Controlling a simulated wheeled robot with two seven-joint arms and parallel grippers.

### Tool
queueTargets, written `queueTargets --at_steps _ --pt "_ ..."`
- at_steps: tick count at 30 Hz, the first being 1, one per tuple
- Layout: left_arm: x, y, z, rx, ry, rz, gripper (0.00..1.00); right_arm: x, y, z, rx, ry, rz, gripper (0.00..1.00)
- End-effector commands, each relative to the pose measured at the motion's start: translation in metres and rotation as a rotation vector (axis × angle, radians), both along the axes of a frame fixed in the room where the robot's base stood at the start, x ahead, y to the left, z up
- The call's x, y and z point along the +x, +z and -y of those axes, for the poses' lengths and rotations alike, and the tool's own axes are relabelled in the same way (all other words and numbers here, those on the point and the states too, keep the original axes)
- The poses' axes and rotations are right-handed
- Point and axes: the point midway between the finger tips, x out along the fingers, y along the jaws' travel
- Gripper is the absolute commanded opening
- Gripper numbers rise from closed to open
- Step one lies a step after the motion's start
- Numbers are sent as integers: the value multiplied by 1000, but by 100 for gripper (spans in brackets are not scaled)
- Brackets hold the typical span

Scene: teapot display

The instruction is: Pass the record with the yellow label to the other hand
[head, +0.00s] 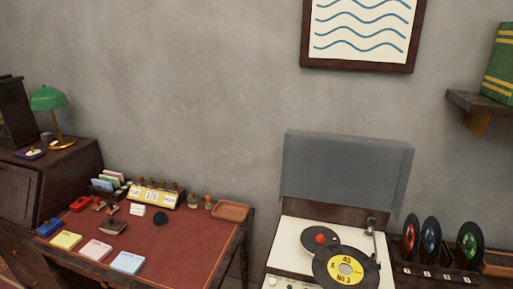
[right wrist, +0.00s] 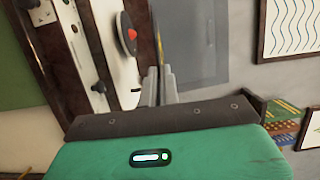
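The record with the yellow label (head: 330,274) faces the head camera in front of the record player, its lower edge close to the bottom of the picture. In the right wrist view a thin dark disc edge, which I take to be this record (right wrist: 157,35), rises edge-on from between the fingers. My right gripper (right wrist: 158,72) is shut on it there; the fingers are close together. Neither gripper shows in the head view. My left gripper is in no view.
The record player (head: 293,228) has its lid raised and a red-centred disc (head: 320,239) on it. Several records (head: 431,237) stand in a rack at right. A red-topped desk (head: 185,240) with stationery stands at left. A wall shelf (head: 478,103) juts out at upper right.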

Motion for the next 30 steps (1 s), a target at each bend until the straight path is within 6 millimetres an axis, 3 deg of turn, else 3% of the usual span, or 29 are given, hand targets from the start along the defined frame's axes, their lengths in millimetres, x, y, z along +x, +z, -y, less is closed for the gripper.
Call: queueTargets --at_steps 6,13,30 --pt "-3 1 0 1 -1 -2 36 -8 0 1 0 -7 0 0" --pt "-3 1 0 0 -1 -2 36 -1 8 -10 0 35 5 0" --pt "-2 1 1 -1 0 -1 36 53 77 -111 -3 435 6 0"
